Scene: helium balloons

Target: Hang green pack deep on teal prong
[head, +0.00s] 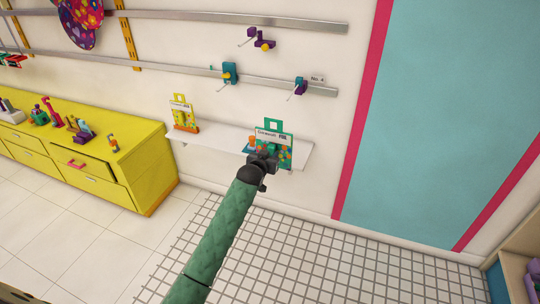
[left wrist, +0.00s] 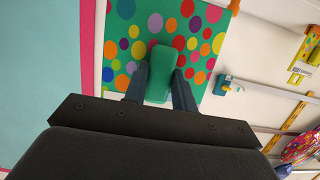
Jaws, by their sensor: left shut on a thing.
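The green pack (head: 273,127) is a flat green card with a square loop on top, a white label and coloured dots, upright at the right part of the white shelf. I cannot tell whether it rests on the shelf. My left gripper (head: 263,158) is shut on its front, low down. In the left wrist view the dotted pack (left wrist: 205,50) fills the middle, with a green block between the fingers (left wrist: 160,88). The teal prong (head: 229,73) is on the lower rail, above and left of the pack, apart from it; a teal mount also shows in the wrist view (left wrist: 223,85). My right gripper is not in view.
A yellow pack (head: 183,113) stands left on the white shelf (head: 218,137). A yellow cabinet (head: 130,180) is farther left.

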